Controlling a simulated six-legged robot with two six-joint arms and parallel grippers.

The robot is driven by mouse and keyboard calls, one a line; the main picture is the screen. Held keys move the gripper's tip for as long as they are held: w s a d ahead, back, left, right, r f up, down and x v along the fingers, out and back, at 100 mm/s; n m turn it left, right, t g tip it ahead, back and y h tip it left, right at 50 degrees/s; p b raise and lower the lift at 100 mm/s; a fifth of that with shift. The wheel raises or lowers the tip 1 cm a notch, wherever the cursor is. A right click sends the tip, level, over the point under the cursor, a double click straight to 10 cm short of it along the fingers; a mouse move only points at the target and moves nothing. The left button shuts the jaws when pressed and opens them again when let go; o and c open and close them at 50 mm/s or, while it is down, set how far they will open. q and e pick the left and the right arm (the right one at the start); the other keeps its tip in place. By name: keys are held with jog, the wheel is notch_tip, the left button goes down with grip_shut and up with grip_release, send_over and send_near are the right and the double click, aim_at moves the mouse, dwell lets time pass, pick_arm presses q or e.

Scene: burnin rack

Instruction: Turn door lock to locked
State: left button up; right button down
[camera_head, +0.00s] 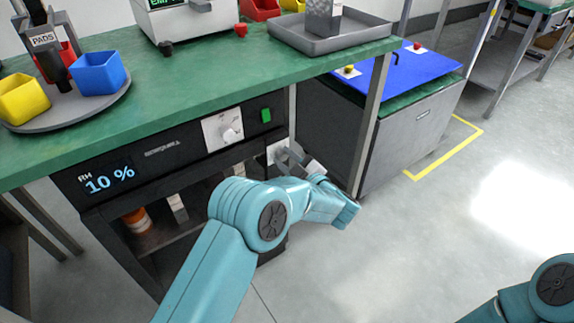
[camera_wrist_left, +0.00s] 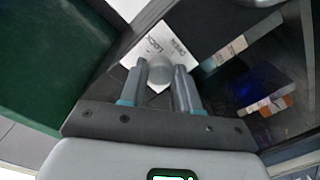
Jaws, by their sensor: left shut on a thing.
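The door lock is a round grey knob (camera_wrist_left: 160,72) on a white plate (camera_wrist_left: 156,42) lettered OPEN and LOCK, seen in the left wrist view. In the head view, the plate (camera_head: 274,152) sits at the right edge of the black cabinet's front (camera_head: 165,150), partly hidden by my gripper. My left gripper (camera_head: 287,156) is at the lock, and in the left wrist view its fingers (camera_wrist_left: 161,78) stand one on each side of the knob, shut on it. I cannot tell exactly which word the knob points to. My right gripper is out of view.
The cabinet has a 10 % display (camera_head: 110,182), a white dial (camera_head: 222,129) and a green switch (camera_head: 265,115). A green bench top (camera_head: 190,85) and its metal leg (camera_head: 372,125) stand close to my left arm. Open floor (camera_head: 430,240) lies to the right.

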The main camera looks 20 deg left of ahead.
pick_arm(q)
jog(key=n+b, duration=0.4)
jog(key=n, duration=0.1)
jog(key=shift+a+f+b, duration=0.1)
jog(key=shift+f+b, duration=0.1)
jog(key=shift+b, duration=0.2)
jog(key=n+b, duration=0.2)
jog(key=shift+r+n, duration=0.1)
jog(key=shift+n, duration=0.2)
jog(key=shift+r+n+b, duration=0.1)
jog(key=shift+n+b, duration=0.4)
jog(key=shift+b, duration=0.1)
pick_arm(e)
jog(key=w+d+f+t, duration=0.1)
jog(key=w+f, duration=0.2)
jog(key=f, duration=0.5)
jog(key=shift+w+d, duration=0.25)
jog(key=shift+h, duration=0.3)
pick_arm(q)
jog(key=o, duration=1.1)
jog(key=shift+c, duration=0.2)
jog(key=shift+s, duration=0.1)
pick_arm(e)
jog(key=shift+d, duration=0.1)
